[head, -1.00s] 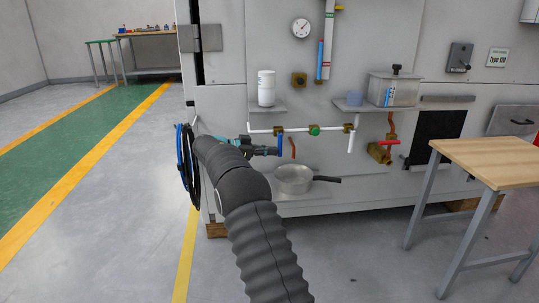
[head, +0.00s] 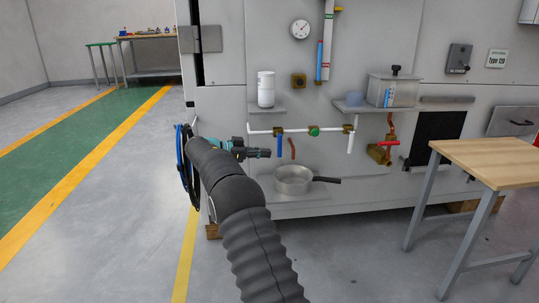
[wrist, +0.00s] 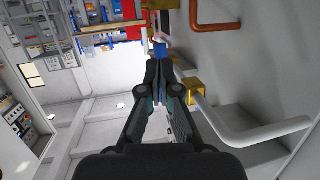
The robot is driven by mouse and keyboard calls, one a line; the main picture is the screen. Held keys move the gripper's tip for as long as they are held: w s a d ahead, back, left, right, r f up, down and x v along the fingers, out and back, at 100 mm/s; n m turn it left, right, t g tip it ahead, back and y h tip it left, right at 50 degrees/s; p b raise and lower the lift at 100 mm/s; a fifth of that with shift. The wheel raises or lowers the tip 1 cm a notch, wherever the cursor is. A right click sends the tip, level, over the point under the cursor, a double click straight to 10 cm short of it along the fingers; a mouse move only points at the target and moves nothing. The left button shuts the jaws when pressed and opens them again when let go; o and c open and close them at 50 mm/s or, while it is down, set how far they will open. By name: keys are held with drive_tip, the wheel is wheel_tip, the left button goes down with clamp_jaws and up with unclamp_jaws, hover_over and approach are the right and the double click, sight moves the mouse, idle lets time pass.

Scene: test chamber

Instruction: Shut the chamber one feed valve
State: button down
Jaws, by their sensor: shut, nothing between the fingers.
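A white pipe (head: 262,131) runs along the front of the chamber wall with several brass fittings on it. A blue lever handle (head: 280,145) hangs straight down from the left brass valve (head: 279,132). I cannot read a label that names the valve. My gripper (head: 268,153) is shut and empty, just left of the handle's lower end. In the wrist view my shut fingertips (wrist: 160,63) point at the blue handle (wrist: 160,50), which shows just past them. Whether they touch it I cannot tell. A brass fitting (wrist: 195,91) is beside the fingers.
A green knob (head: 314,131), a white handle (head: 350,143) and a red-handled valve (head: 388,142) are to the right. A pan (head: 293,180) stands on a low shelf below the gripper. A bottle (head: 266,88) stands above. A wooden table (head: 490,160) is at right.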

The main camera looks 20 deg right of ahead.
drive_tip(key=f+p+v, duration=0.1)
drive_tip(key=f+v, duration=0.1)
drive_tip(key=v, duration=0.9)
drive_tip(key=shift+a, duration=0.5)
drive_tip(key=shift+w+f, duration=0.1)
